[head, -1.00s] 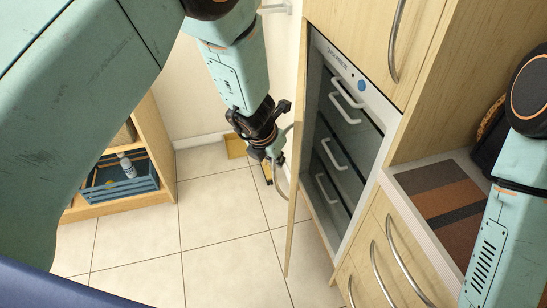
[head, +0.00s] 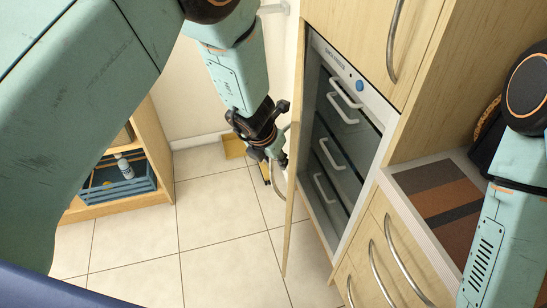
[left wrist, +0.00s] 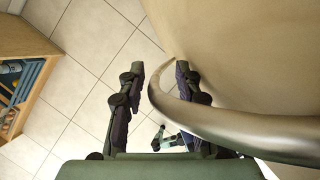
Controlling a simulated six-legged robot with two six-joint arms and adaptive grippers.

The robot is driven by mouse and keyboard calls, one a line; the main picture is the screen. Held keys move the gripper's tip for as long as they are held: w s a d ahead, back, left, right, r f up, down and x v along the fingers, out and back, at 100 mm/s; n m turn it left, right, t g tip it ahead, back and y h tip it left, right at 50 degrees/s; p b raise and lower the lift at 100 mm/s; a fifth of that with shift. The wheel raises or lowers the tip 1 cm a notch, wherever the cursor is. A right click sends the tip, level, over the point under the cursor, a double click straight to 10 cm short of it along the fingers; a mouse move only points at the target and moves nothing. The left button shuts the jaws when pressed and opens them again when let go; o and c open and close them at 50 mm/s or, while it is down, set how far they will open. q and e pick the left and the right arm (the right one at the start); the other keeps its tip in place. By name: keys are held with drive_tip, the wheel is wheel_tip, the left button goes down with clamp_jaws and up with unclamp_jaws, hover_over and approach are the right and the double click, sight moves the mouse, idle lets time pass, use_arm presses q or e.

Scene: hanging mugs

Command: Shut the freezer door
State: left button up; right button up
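The freezer door (head: 294,190) is a wooden panel standing open, seen nearly edge-on in the head view. The freezer (head: 343,150) beside it shows several drawers with white handles. My left gripper (head: 270,160) is on the outer side of the door. In the left wrist view its two fingers (left wrist: 157,90) are spread apart. The curved metal door handle (left wrist: 230,128) reaches in from the right, its bend lying between the fingers, near the right one. The door face (left wrist: 250,50) fills the upper right. Contact cannot be told. My right gripper is not in view.
A wooden shelf (head: 160,140) with a blue crate (head: 120,182) stands at the left. Drawers (head: 385,255) and a striped mat (head: 440,200) are at the right. The tiled floor (head: 220,240) left of the door is clear.

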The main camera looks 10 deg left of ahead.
use_arm(q)
drive_tip(key=s+a+r, duration=0.1)
drive_tip(key=s+a, duration=0.1)
drive_tip(key=s, duration=0.4)
drive_tip(key=s+a+r, duration=0.1)
drive_tip(key=s+a, duration=0.1)
drive_tip(key=s, duration=0.4)
drive_tip(key=shift+s+a+r, duration=0.25)
drive_tip(key=shift+r, duration=0.15)
idle(0.4)
drive_tip(key=shift+c, duration=0.2)
